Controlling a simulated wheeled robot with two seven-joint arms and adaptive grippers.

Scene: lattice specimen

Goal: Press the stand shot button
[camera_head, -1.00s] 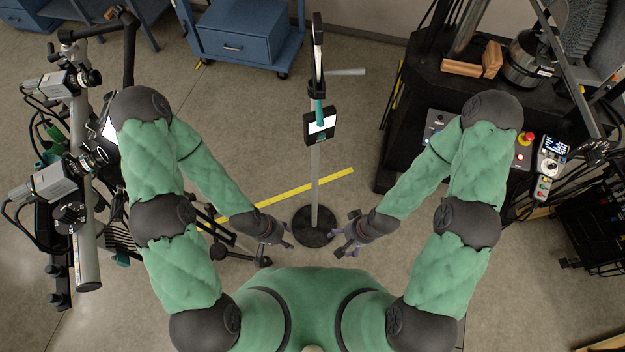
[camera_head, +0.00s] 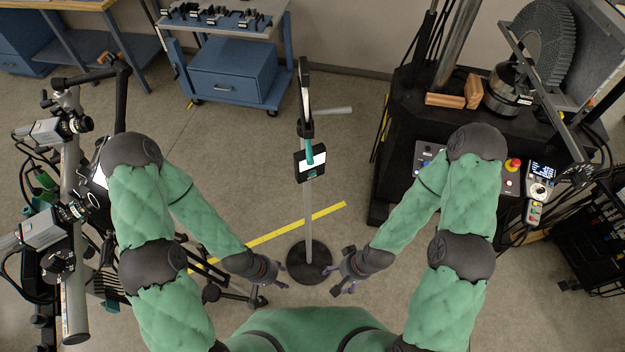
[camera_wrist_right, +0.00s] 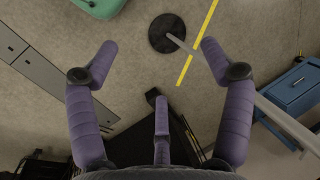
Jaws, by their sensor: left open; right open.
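A slim stand (camera_head: 308,215) with a round black base rises from the floor between my two arms in the head view. It carries a small black box with a white face (camera_head: 312,163) and a teal part, perhaps the stand shot button; I cannot make out the button itself. My left gripper (camera_head: 277,277) is open and empty, left of the base. My right gripper (camera_head: 334,280) is open and empty, right of the base. In the right wrist view, the purple fingers are spread and the stand's black base (camera_wrist_right: 166,33) lies beyond them.
A black machine with a control panel (camera_head: 512,180) and red knob stands at the right. A camera rig (camera_head: 68,190) stands at the left. A blue cart (camera_head: 235,85) is at the back. A yellow floor line (camera_head: 290,228) crosses the open floor.

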